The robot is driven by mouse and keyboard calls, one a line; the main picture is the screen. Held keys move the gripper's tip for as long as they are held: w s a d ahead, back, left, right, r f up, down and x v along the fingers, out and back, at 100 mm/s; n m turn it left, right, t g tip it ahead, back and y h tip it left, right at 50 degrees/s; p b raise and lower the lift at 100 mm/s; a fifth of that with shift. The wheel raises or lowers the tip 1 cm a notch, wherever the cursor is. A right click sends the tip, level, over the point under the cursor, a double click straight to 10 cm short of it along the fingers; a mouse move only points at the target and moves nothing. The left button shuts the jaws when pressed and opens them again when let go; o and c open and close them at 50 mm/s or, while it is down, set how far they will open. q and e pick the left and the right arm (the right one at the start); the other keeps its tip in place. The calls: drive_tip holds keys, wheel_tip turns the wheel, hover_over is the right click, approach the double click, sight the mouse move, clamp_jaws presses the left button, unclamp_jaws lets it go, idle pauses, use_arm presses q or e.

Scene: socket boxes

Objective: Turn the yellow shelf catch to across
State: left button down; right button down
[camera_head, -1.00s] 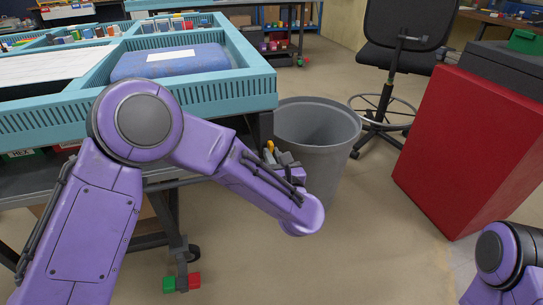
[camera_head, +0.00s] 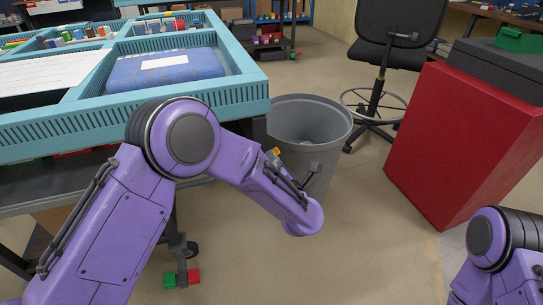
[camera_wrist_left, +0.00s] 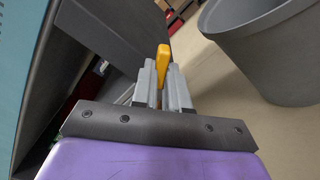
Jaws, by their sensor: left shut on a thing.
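The yellow shelf catch (camera_wrist_left: 163,60) shows in the left wrist view as a narrow upright tab between the fingertips. In the head view only a small yellow bit of the catch (camera_head: 275,152) shows beside my purple left wrist. My left gripper (camera_wrist_left: 163,84) is shut on the catch, with a finger on each side of it. In the head view the gripper is mostly hidden behind my left wrist, at the right side of the workbench. My right arm shows at the lower right, but its gripper is out of view.
A grey bin (camera_head: 310,125) stands close to the right of my left gripper and also shows in the left wrist view (camera_wrist_left: 270,55). A teal-rimmed bench (camera_head: 235,97) is at left. A red cabinet (camera_head: 460,140) stands at right, an office chair (camera_head: 395,35) behind. Floor between is clear.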

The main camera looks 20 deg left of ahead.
use_arm(q)
drive_tip(key=shift+d+f+m+p, duration=0.1)
drive_tip(key=shift+f+m+p, duration=0.25)
drive_tip(key=shift+m, duration=0.75)
drive_tip(key=shift+d+f+m+p, duration=0.15)
drive_tip(key=shift+m+p, duration=0.35)
drive_tip(key=shift+m, duration=0.6)
drive_tip(key=shift+a+f+m+p, duration=0.1)
drive_tip(key=shift+f+m+p, duration=0.25)
drive_tip(key=shift+m, duration=0.75)
use_arm(e)
drive_tip(key=shift+r, duration=1.4)
use_arm(q)
drive_tip(key=c, duration=1.1)
unclamp_jaws()
drive_tip(key=shift+c, duration=0.2)
drive_tip(key=shift+d, duration=0.1)
